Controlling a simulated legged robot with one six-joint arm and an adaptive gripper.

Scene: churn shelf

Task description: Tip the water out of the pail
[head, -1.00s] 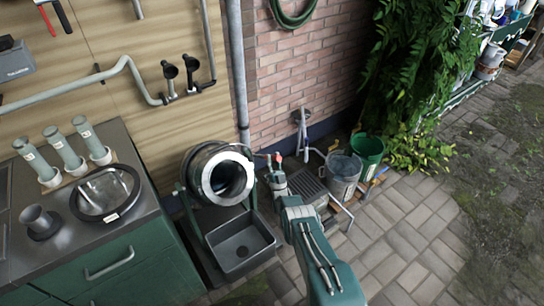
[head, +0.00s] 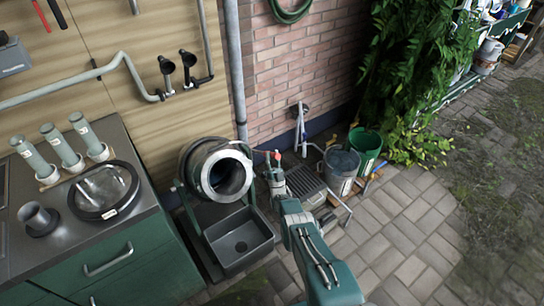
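A grey metal pail (head: 341,178) stands upright on the paving beside the brick wall, right of my gripper. Its open top looks dark grey; I cannot clearly make out water in it. A green bucket (head: 366,148) stands just behind it to the right. My gripper (head: 274,163) is at the end of my green arm, beside a small red-tipped part at the right of a drum-shaped churn (head: 218,172). The fingers are too small to tell if they are open, shut or touching that part. My gripper is apart from the pail.
A black tray (head: 238,240) sits below the churn's mouth. A drain grate (head: 306,184) lies between my gripper and the pail, below a wall tap (head: 301,108). A green cabinet (head: 120,265) stands left. Paving at the right is clear.

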